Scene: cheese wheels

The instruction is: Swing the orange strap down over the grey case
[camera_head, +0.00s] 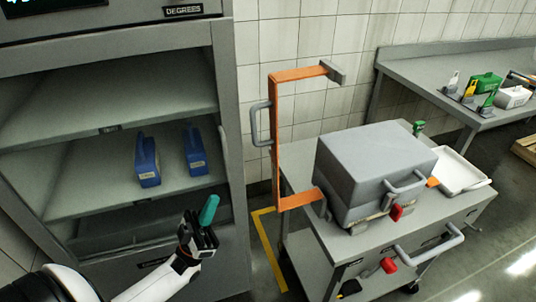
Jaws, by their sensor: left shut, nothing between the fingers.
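The orange strap (276,145) stands upright at the left side of the grey case (375,160), swung up off its lid. Its lower arm meets the case's left side at a grey hinge. Its upper arm ends in a grey end piece (334,72) above and behind the case. A grey handle (258,123) sits on the strap's left side. My left gripper (205,226) is shut and empty, lower left of the strap and apart from it, in front of the shelf cabinet. A teal piece shows at its tip. My right gripper is not in view.
The case stands on a grey cart (460,207) with a white tray (461,171) at its right. Red latch parts (396,212) show on the case front. An open cabinet (110,200) with two blue items (147,160) fills the left. A side table (450,68) stands behind.

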